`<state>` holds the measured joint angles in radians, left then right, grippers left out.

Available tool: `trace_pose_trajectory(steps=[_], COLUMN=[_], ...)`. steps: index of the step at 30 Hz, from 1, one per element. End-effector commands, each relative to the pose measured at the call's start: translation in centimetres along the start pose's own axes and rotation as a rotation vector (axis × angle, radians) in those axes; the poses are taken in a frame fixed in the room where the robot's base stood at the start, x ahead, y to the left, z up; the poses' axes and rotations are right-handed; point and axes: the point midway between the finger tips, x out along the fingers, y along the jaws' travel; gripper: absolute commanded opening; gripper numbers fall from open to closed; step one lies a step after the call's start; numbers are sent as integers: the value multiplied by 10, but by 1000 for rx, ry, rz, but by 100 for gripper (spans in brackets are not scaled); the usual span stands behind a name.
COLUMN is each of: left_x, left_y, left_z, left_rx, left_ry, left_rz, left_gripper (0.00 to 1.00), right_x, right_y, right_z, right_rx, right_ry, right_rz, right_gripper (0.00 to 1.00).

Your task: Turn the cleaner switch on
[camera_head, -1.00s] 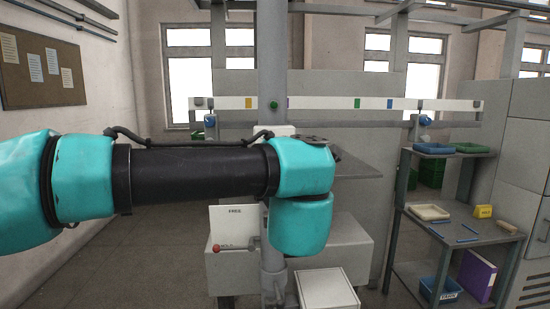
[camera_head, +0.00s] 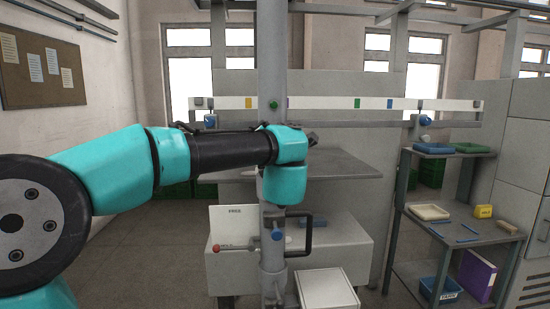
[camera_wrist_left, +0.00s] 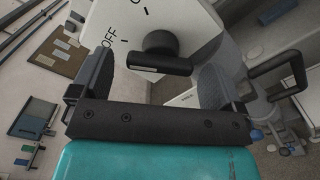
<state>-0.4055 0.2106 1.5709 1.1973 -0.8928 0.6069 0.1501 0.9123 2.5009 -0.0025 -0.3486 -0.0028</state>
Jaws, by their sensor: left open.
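The cleaner switch is a black rotary knob (camera_wrist_left: 160,52) on a pale panel (camera_wrist_left: 185,22) in the left wrist view. The panel carries an OFF label and, above it, another label cut by the frame's top edge. The knob's bar lies nearly level in the picture; its end with a pale mark faces left, on the OFF side. My left gripper (camera_wrist_left: 157,82) is open, with one finger on each side of the knob and visible gaps. In the head view my left arm hides the switch, and its fingers cannot be made out. My right gripper is not in view.
A grey column (camera_head: 272,60) stands near my left arm. A black handle (camera_head: 310,235) and a red-knobbed lever (camera_head: 217,248) are below it. A long white rail (camera_head: 320,103) runs behind. A shelf rack (camera_head: 425,190) with trays stands at the right.

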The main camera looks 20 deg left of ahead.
Motion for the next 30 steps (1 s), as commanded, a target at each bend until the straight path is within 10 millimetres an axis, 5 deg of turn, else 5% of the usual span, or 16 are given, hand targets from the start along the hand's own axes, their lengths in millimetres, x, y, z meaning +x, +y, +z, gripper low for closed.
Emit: trace_pose_trajectory(steps=[6,15,30], left_x=[19,21,21], left_y=[0,0,0], left_z=[0,0,0], left_rx=[1,1,1], left_ry=[1,0,0], left_rz=[0,0,0], left_gripper=[94,94,47], right_x=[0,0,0], right_y=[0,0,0], right_z=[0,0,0], right_rx=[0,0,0], right_ry=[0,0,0], right_rz=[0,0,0], right_gripper=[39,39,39])
